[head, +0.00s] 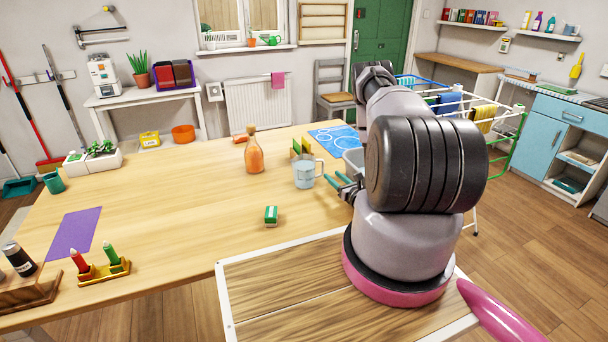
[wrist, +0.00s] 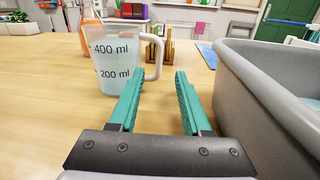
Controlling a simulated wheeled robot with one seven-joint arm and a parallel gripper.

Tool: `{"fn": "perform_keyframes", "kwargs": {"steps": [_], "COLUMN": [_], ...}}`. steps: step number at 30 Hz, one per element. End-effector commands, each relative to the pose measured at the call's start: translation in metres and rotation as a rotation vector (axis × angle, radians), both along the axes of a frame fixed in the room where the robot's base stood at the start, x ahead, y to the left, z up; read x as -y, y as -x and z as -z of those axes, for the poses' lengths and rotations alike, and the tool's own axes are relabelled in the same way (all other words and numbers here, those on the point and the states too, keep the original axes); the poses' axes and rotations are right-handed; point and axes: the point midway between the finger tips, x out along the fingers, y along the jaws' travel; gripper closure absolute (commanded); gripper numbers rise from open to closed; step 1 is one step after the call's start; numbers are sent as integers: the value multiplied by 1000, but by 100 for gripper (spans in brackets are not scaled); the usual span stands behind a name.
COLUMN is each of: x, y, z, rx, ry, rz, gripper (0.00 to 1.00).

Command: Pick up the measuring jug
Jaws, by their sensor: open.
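The measuring jug (head: 304,172) is a clear jug with bluish contents and a white handle, standing upright on the wooden table. In the wrist view the jug (wrist: 115,68) shows its 400 ml and 200 ml marks, with its handle on the right side. My gripper (wrist: 158,78) is open and empty, with two teal fingers. Its left finger overlaps the lower right of the jug in the picture, and the handle appears just beyond the fingertips. In the head view my gripper (head: 338,180) is right of the jug, partly hidden by my arm.
A grey tub (wrist: 270,85) stands close on the right of my gripper. An orange bottle (head: 254,155) is behind the jug to the left. The table's middle left is clear.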

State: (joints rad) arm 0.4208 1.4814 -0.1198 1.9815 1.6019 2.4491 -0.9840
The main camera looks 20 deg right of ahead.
Motion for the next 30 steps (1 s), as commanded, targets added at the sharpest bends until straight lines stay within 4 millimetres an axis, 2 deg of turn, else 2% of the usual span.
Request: {"fn": "perform_keyframes", "kwargs": {"steps": [3,10,18,27,28,30], "x": [-4,-6,-13,-13,-13,-13], "y": [-18,-37,-75,-80,-80,-80], "z": [0,-1,-1,-1,-1,-1], "rx": [2,1,2,0,0,0], "ry": [3,1,2,-1,-1,-1], "rz": [-5,-4,-4,-2,-2,-2], "gripper": [52,52,52,52,59,86]}}
